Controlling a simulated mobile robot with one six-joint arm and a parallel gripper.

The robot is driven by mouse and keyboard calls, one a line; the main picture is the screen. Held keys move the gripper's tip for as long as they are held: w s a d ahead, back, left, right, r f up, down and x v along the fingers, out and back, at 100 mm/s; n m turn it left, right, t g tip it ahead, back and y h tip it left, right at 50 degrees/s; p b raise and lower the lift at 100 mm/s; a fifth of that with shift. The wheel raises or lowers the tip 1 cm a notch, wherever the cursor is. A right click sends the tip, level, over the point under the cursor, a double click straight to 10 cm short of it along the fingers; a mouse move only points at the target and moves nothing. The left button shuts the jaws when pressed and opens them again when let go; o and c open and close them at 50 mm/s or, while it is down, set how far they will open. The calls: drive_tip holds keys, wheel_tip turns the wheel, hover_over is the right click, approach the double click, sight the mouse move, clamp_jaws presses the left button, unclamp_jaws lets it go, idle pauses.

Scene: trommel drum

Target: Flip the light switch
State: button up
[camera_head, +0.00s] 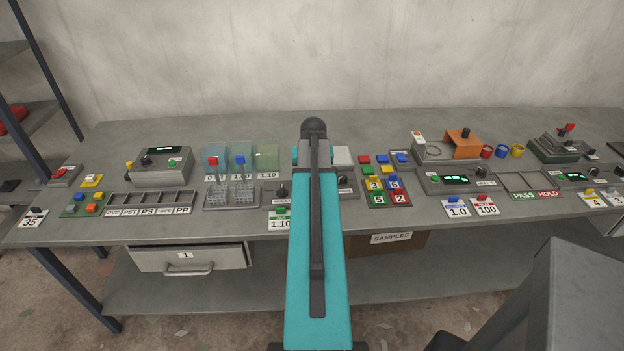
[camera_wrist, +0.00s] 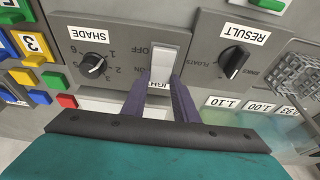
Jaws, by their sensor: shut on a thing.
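The light switch (camera_wrist: 165,62) is a white rocker on a grey panel (camera_wrist: 130,28) in the wrist view. OFF and ON are printed beside it, and a partly covered LIGHT label shows between my fingers. My gripper (camera_wrist: 161,84) has its two purple fingers at the sides of the switch's near end and is shut on it. I cannot tell which way the rocker is tipped. In the head view my teal arm hides the switch and the fingers.
Coloured blocks (camera_wrist: 36,45) lie on one side, and a wire rack (camera_wrist: 298,72) stands on the other. The grey workbench (camera_head: 270,122) has free room along its back edge.

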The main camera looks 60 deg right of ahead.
drive_tip(key=shift+a+f+t+h+b, duration=0.1)
drive_tip(key=shift+a+t+h+b, duration=0.25)
drive_tip(key=shift+b, duration=0.4)
drive_tip(key=shift+d, duration=0.1)
drive_tip(key=o, duration=1.1)
drive_tip(key=shift+c, duration=0.2)
drive_tip(key=shift+s+r, duration=0.1)
drive_tip(key=shift+r, duration=0.15)
drive_tip(key=b+v, duration=0.2)
drive_tip(key=v, duration=1.1)
drive_tip(key=shift+a+r, duration=0.2)
drive_tip(key=shift+a, duration=0.1)
